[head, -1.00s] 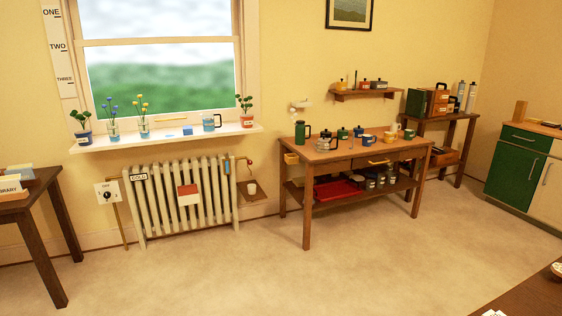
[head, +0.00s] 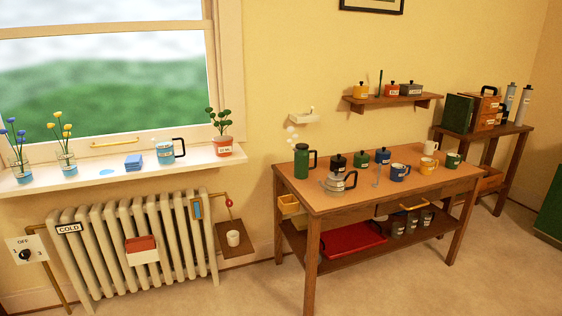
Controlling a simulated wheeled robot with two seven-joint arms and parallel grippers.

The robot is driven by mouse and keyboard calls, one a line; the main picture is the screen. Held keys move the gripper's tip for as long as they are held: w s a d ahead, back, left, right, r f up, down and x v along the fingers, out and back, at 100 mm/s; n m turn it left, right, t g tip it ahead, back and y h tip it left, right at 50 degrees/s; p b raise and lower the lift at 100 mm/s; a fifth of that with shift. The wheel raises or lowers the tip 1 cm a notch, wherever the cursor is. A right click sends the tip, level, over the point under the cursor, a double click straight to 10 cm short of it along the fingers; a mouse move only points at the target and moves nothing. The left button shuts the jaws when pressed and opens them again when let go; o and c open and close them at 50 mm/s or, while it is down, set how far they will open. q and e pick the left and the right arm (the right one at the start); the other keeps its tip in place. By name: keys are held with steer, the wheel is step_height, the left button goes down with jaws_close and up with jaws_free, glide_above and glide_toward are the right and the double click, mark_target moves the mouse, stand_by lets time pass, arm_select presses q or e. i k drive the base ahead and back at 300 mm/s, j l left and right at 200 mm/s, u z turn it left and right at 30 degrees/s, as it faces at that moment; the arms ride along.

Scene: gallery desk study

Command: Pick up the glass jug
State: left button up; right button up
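A clear jug with a black handle, a small label and blue liquid in it stands upright on the windowsill; this looks like the glass jug (head: 165,153). It stands between a folded blue cloth or pad (head: 133,162) and a potted plant (head: 222,133). Its handle points right. Neither of my grippers is in view.
The white windowsill (head: 112,175) also holds glass jars with flowers at left and a blue patch. A radiator (head: 145,235) stands below it. A wooden table (head: 330,205) with mugs, canisters and a kettle stands right. Open floor (head: 400,285) lies in front.

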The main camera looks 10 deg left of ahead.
mark_target(164, 146)
steer(key=i+u, duration=0.1)
steer(key=i, duration=0.45)
steer(key=i+l+u, duration=0.1)
steer(key=i, duration=0.4)
steer(key=i+l+u, duration=0.1)
steer(key=i, duration=0.45)
steer(key=i+l+u, duration=0.1)
steer(key=i, duration=0.45)
steer(key=l, duration=0.1)
